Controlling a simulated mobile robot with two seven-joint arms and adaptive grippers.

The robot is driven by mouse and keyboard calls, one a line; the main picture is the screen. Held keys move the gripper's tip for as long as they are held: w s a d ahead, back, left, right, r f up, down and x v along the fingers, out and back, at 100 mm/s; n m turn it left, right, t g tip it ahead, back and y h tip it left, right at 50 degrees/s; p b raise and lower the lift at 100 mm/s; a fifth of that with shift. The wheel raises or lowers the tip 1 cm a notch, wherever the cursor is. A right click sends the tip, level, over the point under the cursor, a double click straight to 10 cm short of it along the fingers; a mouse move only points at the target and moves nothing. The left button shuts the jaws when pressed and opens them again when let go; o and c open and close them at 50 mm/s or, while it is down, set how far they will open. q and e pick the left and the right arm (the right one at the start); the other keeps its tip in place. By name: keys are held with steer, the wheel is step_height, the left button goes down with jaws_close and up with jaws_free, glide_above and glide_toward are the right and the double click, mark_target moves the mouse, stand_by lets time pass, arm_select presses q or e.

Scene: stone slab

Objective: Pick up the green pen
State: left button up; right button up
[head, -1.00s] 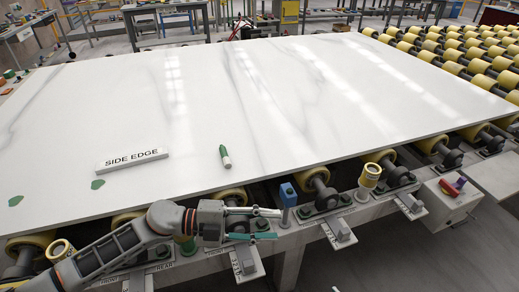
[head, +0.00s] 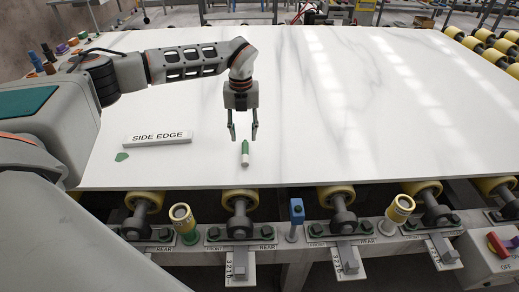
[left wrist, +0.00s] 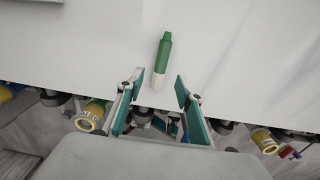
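The green pen (head: 245,152) is a short marker with a green upper part and a white lower end. It lies on the white marble slab (head: 330,120) near its front edge. In the left wrist view the pen (left wrist: 163,58) lies just beyond the gap between the fingers. My left gripper (head: 243,138) hangs above the slab, pointing down, close to the pen on its far side in the head view. Its two fingers are apart with nothing between them. It also shows in the left wrist view (left wrist: 158,84). My right gripper is not in view.
A white block marked SIDE EDGE (head: 160,137) lies on the slab left of the pen, with a green patch (head: 122,157) near it. Yellow rollers (head: 240,198) and a blue post (head: 296,212) stand along the front edge. The slab to the right is clear.

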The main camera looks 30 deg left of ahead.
mark_target(245, 151)
arm_select(q)
steer(key=shift+s+f, duration=0.25)
steer(key=shift+f, duration=0.75)
steer(key=shift+w+d+f, duration=0.1)
steer(key=shift+w+f, duration=0.05)
steer(key=shift+f, duration=1.25)
steer(key=shift+w+f, duration=0.15)
steer(key=shift+f, duration=1.2)
jaws_close()
